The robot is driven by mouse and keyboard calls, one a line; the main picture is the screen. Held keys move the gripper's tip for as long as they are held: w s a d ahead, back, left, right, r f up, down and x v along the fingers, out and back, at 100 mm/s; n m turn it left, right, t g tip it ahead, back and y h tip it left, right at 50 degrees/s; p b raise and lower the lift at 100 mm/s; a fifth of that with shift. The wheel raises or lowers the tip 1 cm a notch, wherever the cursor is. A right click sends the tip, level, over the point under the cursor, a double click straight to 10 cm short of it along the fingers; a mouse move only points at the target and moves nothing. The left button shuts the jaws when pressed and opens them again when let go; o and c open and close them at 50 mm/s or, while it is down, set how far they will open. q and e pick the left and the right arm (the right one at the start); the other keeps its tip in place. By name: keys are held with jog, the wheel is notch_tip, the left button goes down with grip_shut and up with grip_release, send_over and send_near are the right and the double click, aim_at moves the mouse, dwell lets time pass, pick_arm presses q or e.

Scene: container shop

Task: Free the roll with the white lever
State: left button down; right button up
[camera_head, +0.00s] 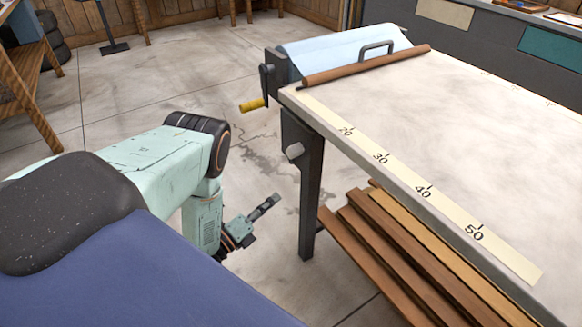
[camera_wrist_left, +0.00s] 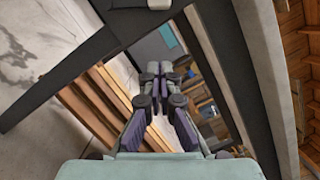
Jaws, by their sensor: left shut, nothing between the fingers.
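A light blue roll (camera_head: 340,48) lies at the table's far end, behind a brown wooden bar (camera_head: 368,65). A pale knob, probably this lever, shows at the top edge of the left wrist view (camera_wrist_left: 158,4). My left gripper (camera_head: 272,203) is shut and empty. It is below and to the left of the lever, apart from it. The fingertips also show in the left wrist view (camera_wrist_left: 159,67).
The table (camera_head: 470,110) has a measuring strip (camera_head: 420,187) along its edge. Its dark leg (camera_head: 311,215) stands close to my left gripper. Several wooden boards (camera_head: 400,250) lie under the table. The floor (camera_head: 180,85) left of the table is mostly clear.

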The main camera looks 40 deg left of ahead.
aim_at(292, 157)
pick_arm(q)
jog(key=w+a+r+b, duration=0.1)
jog(key=w+r+b, duration=0.2)
jog(key=w, duration=0.8)
jog(key=shift+a+b, duration=0.2)
jog(key=shift+b, duration=0.35)
jog(key=shift+r, duration=0.2)
